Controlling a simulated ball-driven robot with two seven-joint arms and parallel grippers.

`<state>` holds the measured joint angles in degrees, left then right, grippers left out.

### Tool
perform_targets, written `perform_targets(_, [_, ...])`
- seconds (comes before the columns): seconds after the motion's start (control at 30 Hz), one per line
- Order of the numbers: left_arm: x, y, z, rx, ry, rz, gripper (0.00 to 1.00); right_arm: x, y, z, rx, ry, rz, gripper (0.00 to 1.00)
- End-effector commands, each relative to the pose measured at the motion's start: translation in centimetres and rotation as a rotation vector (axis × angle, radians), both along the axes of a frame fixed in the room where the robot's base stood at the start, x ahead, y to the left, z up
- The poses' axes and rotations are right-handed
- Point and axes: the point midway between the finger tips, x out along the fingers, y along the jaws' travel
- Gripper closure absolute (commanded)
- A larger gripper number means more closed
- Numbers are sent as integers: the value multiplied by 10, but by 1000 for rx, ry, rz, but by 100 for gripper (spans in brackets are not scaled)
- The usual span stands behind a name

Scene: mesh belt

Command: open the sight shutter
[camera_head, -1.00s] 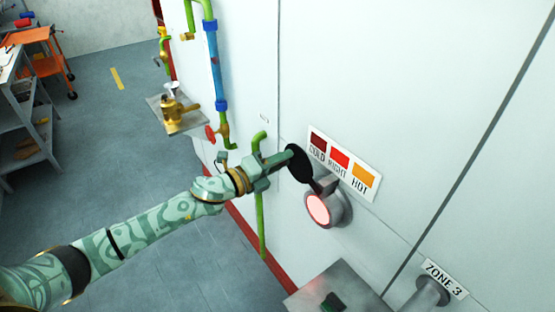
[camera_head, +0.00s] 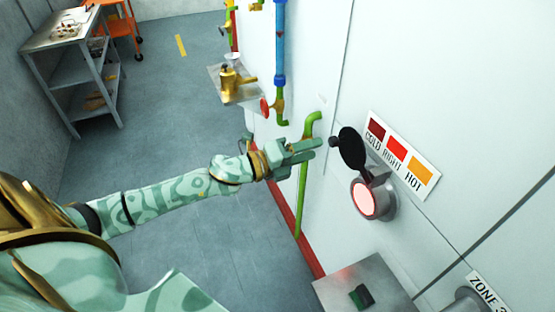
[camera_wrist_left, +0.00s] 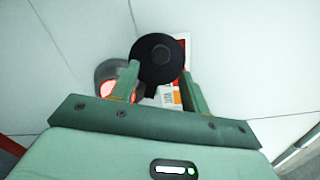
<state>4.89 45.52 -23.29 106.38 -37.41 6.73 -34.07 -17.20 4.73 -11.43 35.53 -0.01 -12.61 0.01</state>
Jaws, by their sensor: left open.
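The sight shutter (camera_head: 352,148) is a black round disc on an arm, swung up and aside from the sight glass (camera_head: 364,199), which glows pale red in its grey ring and is uncovered. My left gripper (camera_head: 318,147) is open and stands just left of the shutter, apart from its small knob. In the left wrist view the shutter (camera_wrist_left: 158,59) shows beyond and between the open fingers (camera_wrist_left: 160,84), with nothing held. The glowing sight glass (camera_wrist_left: 107,88) shows partly behind the left finger. My right gripper is not in view.
A COLD, RIGHT, HOT colour plate (camera_head: 403,156) is on the pale wall beside the shutter. A green pipe (camera_head: 301,190) runs behind my left gripper. A grey box (camera_head: 345,283) juts out below. A shelf cart (camera_head: 85,60) stands far left on open floor.

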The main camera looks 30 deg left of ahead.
Motion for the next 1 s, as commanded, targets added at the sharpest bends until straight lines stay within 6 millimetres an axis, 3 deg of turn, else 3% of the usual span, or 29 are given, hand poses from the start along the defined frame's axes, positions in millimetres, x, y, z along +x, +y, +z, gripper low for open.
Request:
perform_targets(0.2, [-45, 29, -4, -1, 5, -1, 54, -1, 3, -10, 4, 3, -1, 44])
perform_targets(0.4, [-68, 44, -2, -2, 3, -1, 54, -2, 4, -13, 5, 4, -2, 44])
perform_targets(1.0, [-77, 51, 0, -1, -1, 0, 54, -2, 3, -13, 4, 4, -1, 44])
